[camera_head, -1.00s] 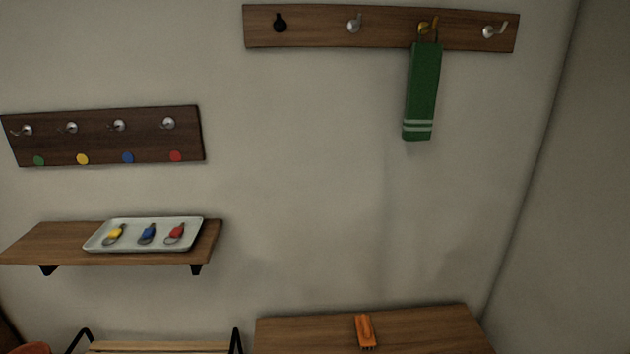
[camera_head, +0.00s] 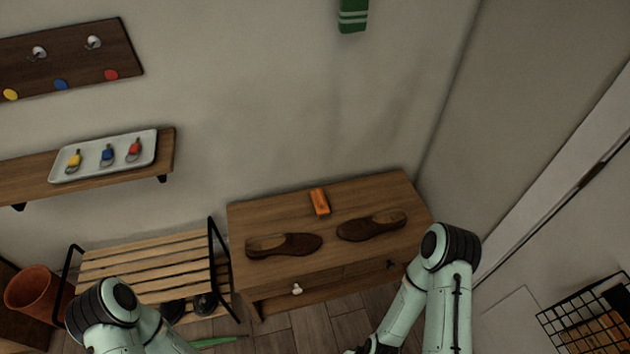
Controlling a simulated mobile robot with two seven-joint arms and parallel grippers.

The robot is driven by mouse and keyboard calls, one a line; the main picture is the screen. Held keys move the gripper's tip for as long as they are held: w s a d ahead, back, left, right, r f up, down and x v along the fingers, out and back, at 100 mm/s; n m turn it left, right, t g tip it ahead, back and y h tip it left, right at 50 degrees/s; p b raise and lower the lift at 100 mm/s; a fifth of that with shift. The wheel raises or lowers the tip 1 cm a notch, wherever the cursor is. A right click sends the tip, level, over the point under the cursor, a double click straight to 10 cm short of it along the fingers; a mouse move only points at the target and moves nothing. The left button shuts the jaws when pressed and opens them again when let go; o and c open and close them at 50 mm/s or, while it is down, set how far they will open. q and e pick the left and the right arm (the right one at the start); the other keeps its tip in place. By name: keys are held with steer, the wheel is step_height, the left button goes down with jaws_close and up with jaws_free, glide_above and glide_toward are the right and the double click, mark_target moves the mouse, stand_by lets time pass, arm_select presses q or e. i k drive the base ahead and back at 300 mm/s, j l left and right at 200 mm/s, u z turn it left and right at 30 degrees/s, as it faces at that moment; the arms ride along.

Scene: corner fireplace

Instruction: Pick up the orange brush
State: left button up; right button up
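The orange brush (camera_head: 320,202) lies near the back of the wooden cabinet top (camera_head: 262,213), close to the wall. Two brown shoes lie in front of it, the left shoe (camera_head: 284,245) and the right shoe (camera_head: 371,226). My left arm comes in at the bottom left in front of the bench, and its gripper is not visible. My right arm is at the bottom right in front of the cabinet. Only a dark part at its lower end shows at the bottom edge, and the fingers cannot be made out. Both arms are well apart from the brush.
A slatted bench (camera_head: 150,262) with dark shoes under it stands left of the cabinet. A terracotta pot (camera_head: 34,290) is at far left. A shelf (camera_head: 20,180) holds a tray (camera_head: 146,147) of key tags. A black wire basket (camera_head: 590,318) is at lower right.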

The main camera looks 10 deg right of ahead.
mark_target(320, 203)
steer(key=l+u, duration=0.75)
steer(key=u, duration=0.2)
steer(key=k+l+u, duration=0.1)
steer(key=l+u, duration=0.35)
steer(key=i+l, duration=0.4)
steer(key=u, duration=0.05)
